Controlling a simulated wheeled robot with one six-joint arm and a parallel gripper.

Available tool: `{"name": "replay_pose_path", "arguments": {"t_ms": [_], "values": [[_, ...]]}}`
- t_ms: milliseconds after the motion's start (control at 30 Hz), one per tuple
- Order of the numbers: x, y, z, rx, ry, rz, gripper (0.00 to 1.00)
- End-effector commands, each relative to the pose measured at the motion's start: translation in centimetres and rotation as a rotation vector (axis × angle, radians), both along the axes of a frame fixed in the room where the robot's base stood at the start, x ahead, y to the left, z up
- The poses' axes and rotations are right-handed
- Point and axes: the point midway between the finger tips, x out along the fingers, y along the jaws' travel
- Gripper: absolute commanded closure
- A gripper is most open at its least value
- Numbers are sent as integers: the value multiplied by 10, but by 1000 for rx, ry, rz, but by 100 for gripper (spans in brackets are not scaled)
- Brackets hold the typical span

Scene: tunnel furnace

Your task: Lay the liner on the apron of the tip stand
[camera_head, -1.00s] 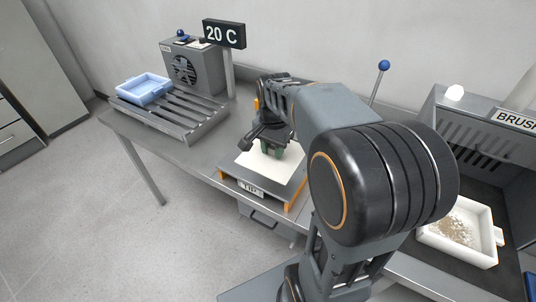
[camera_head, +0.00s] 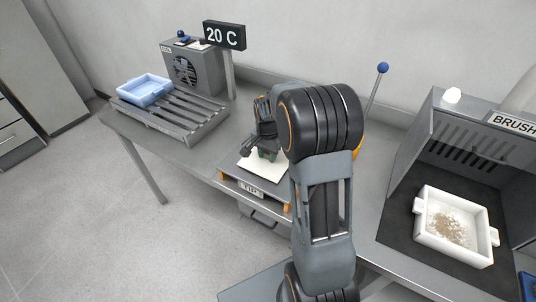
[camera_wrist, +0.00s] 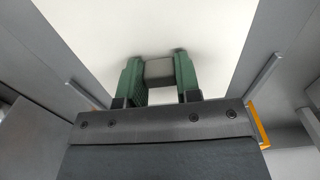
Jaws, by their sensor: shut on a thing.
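The liner (camera_head: 268,172) is a flat cream-white sheet at the tip stand. It fills the upper middle of the wrist view (camera_wrist: 215,38). The tip stand (camera_head: 232,178) has a grey top, orange side parts and a "TIP" label on its front. My gripper (camera_wrist: 159,72) has green fingers, shut on a small grey block, apparently the liner's grip tab, over the white sheet. In the head view my gripper (camera_head: 267,153) is over the stand, partly hidden by my arm. Whether the liner touches the apron cannot be told.
A blue tray (camera_head: 144,90) sits on a slatted rack (camera_head: 190,120) at the left, beside a fan unit and a "20 C" sign (camera_head: 224,35). A white box (camera_head: 423,232) with brown crumbs stands in the brush booth at right. A blue-knobbed lever (camera_head: 376,92) rises behind the stand.

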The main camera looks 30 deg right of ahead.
Motion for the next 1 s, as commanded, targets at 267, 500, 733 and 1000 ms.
{"name": "replay_pose_path", "arguments": {"t_ms": [267,500,733,1000], "values": [[0,0,-5,0,-1,0,92],[0,0,-9,0,-1,0,64],[0,0,-8,0,-1,0,43],[0,0,-5,0,-1,0,43]]}}
